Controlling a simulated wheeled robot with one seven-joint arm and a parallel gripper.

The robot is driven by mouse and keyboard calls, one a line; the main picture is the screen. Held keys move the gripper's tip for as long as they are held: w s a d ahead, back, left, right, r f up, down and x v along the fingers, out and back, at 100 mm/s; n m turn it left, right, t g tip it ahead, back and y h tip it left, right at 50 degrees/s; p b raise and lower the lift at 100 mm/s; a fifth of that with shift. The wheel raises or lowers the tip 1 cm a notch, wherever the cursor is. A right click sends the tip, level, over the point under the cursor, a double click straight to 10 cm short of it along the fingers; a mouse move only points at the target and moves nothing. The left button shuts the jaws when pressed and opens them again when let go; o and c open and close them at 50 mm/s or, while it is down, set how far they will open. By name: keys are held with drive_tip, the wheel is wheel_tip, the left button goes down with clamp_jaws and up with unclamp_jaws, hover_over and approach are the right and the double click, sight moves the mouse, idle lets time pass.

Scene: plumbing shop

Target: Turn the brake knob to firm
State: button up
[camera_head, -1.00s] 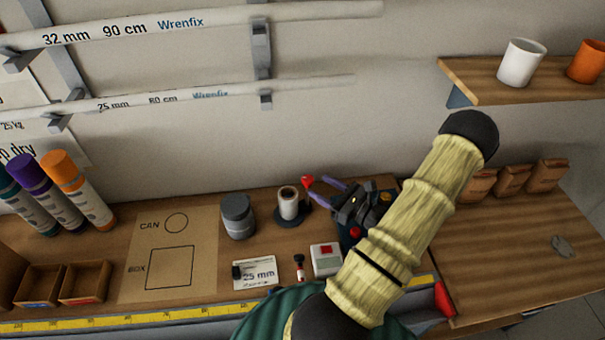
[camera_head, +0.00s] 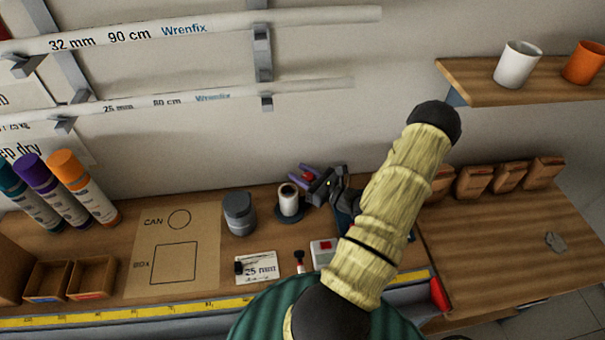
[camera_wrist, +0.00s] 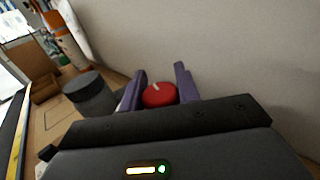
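The red brake knob (camera_wrist: 160,95) has a pale pointer line on top that leans up and left in the wrist view. It lies between the two purple fingers of my gripper (camera_wrist: 160,72). One finger is on each side; I cannot tell whether they touch it. In the head view, my gripper (camera_head: 298,174) is above and right of a white roll on a dark round base (camera_head: 289,217), with a bit of the red knob (camera_head: 309,176) showing between the fingers. No soft or firm marking is readable.
A grey can (camera_head: 240,214) stands left of the roll. A white box with a red top patch (camera_head: 323,253), a small red-capped bottle (camera_head: 299,262) and a 25 mm card (camera_head: 257,268) lie in front. The wall is close behind. Spray cans (camera_head: 72,185) stand far left.

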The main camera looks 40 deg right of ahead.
drive_tip(key=shift+n+y, duration=0.3)
drive_tip(key=shift+y, duration=0.2)
drive_tip(key=shift+c, duration=0.3)
drive_tip(key=n+g+y+b, duration=0.1)
drive_tip(key=y, duration=0.1)
drive_tip(key=n+g+y, duration=0.1)
drive_tip(key=n+y, duration=0.1)
drive_tip(key=shift+s+a+f+b, duration=0.1)
drive_tip(key=shift+a+b, duration=0.05)
drive_tip(key=shift+b, duration=0.25)
drive_tip(key=shift+s+a+n+g+y+b, duration=0.15)
drive_tip(key=shift+n+g+y+b, duration=0.1)
drive_tip(key=shift+n+g+y, duration=0.55)
drive_tip(key=shift+w+a+n+g+y+b, duration=0.1)
drive_tip(key=shift+n+g+y+b, duration=0.3)
drive_tip(key=shift+y, duration=0.6)
drive_tip(key=o, duration=0.9)
drive_tip(key=shift+s, duration=0.1)
drive_tip(key=b+v, duration=0.4)
drive_tip(key=v, duration=1.3)
drive_tip(key=shift+d+r, duration=0.3)
